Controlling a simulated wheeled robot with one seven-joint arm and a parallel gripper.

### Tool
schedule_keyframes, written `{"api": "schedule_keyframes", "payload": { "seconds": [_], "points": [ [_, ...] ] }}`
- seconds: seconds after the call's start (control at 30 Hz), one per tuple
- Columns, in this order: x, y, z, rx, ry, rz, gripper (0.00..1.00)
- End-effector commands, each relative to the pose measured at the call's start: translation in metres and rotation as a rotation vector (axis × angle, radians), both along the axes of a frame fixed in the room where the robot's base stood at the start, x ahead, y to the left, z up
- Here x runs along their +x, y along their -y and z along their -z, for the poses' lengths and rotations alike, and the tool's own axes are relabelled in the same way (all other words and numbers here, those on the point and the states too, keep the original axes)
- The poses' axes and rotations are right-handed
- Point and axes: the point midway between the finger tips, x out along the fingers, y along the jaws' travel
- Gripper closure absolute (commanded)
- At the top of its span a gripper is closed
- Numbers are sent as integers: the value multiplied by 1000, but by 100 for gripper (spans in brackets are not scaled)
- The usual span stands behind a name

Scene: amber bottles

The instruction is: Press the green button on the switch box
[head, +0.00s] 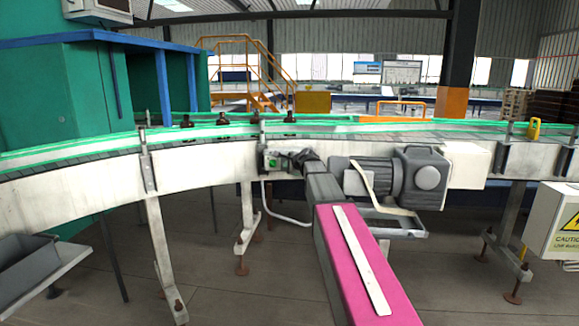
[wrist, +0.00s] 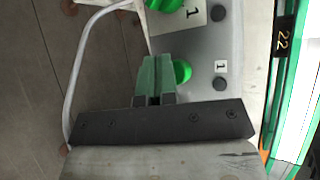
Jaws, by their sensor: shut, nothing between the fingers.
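The switch box (head: 268,161) is a small grey box on the side of the conveyor in the head view. In the wrist view its grey face (wrist: 228,58) carries a round green button (wrist: 183,72), partly hidden behind my fingers. A second green button (wrist: 166,4) is cut off at the top edge. Two dark round knobs and labels marked "1" also show on the face. My gripper (wrist: 158,62) is shut and empty, its green fingertips overlapping the left side of the nearer green button. I cannot tell whether they touch it. In the head view my gripper is small and close to the box.
A grey motor (head: 382,176) is mounted just right of my arm, under the conveyor (head: 90,184). Several amber bottles (head: 187,122) stand on the belt. A pale cable (wrist: 82,60) hangs left of the box. A warning-signed cabinet (head: 550,222) stands at right.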

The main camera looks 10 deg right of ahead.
Motion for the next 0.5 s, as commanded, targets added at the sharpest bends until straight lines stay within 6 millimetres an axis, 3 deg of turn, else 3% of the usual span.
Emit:
{"api": "schedule_keyframes", "payload": {
  "seconds": [0.5],
  "points": [
    [4,1,0,0,0,0,100]
  ]
}}
